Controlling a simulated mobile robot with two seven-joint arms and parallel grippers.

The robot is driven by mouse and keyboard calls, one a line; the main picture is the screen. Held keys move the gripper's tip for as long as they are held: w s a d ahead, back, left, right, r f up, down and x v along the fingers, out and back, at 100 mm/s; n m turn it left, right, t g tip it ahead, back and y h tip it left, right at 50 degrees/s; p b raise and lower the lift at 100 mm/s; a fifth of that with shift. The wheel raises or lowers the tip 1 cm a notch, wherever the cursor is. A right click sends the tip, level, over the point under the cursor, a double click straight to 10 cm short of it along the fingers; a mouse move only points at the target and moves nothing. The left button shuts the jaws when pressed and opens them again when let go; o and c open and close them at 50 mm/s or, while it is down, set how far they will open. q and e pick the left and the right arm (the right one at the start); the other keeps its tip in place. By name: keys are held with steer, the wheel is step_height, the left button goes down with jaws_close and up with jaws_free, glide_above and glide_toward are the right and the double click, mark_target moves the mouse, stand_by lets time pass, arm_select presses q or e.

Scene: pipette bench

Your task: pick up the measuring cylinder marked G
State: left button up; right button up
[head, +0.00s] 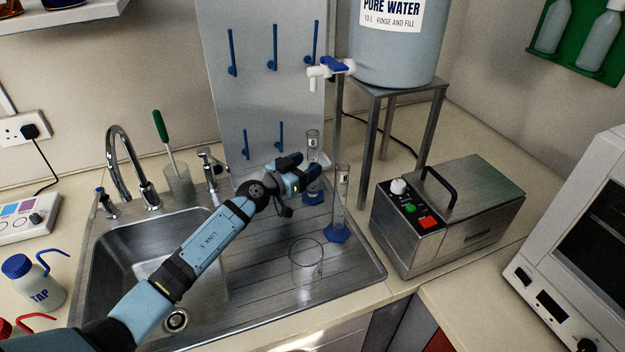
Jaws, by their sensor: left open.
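Two clear measuring cylinders with blue bases stand upright on the steel drainer (260,290). The rear cylinder (313,143) is partly hidden by my left gripper. The front cylinder (341,200) stands nearer and to the right. Each has a small marking near its top, too small to read surely, so I cannot tell which is G. My left gripper (307,166) is open, with its fingers pointing right at the rear cylinder's mid-height. I cannot tell whether that cylinder is between the fingers or just behind them. My right gripper is not in view.
A glass beaker (306,265) stands at the drainer's front. The sink (150,255) with its tap (125,165) lies left. A pegboard (262,95) rises behind. The water tank's stand (372,130) and a steel bath (445,215) are close on the right.

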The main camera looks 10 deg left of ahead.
arm_select(q)
steer(key=x, duration=0.3)
steer(key=shift+b, duration=0.4)
steer(key=shift+c, duration=0.8)
jaws_close()
steer(key=shift+r, duration=0.15)
